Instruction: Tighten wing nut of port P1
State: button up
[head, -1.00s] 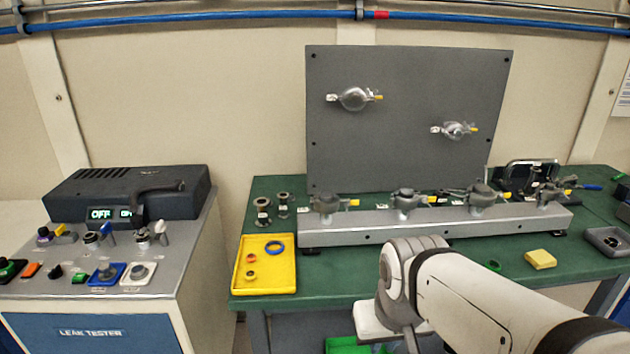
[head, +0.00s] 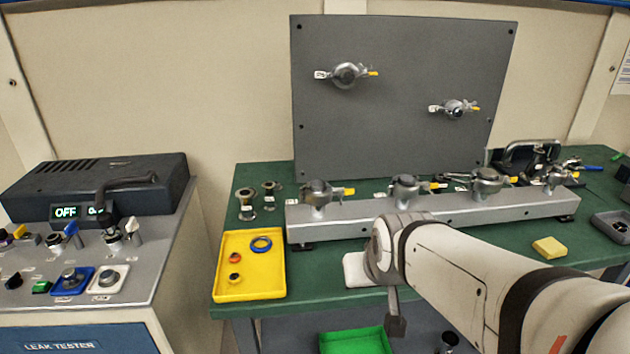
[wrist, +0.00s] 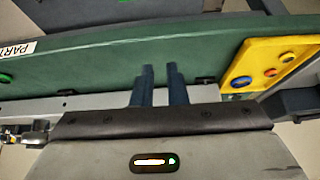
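Several clamped ports stand in a row on a long grey rail (head: 420,219). Each has a grey clamp with a yellow-tipped wing nut; the leftmost clamp (head: 317,193) has its yellow wing nut (head: 344,191) pointing right. Two more clamps, an upper left one (head: 345,75) and a lower right one (head: 455,109), are on the upright grey panel (head: 405,140). The port labels are too small to read, so I cannot tell which is P1. My gripper (wrist: 160,70) shows two dark fingers apart with nothing between them, away from the ports and over the table's edge.
A yellow tray (head: 225,285) with rings lies at the table's left front, beside loose flanges (head: 246,203). A yellow block (head: 549,247) and a grey tray (head: 612,228) are at right. A leak tester (head: 85,240) stands left. A green bin (head: 355,341) is below the table.

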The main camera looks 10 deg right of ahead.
aim_at(343, 193)
jog(key=w+t+b, duration=0.2)
jog(key=w, duration=0.1)
jog(key=w+t+b, duration=0.2)
jog(key=w, duration=0.1)
jog(key=w+f+t+b, duration=0.1)
jog(key=w+t+b, duration=0.1)
jog(key=w, duration=0.2)
jog(key=shift+m, duration=0.3)
jog(key=w+r+t+b, duration=0.1)
jog(key=w+t, duration=0.1)
jog(key=w, duration=0.2)
jog(key=w+r+t+b, duration=0.1)
jog(key=w+r+t, duration=0.1)
jog(key=w, duration=0.2)
jog(key=w+r+t+b, duration=0.1)
jog(key=w+t+b, duration=0.1)
jog(key=w, duration=0.2)
jog(key=shift+r, duration=0.3)
jog(key=shift+s, duration=0.1)
grip_shut()
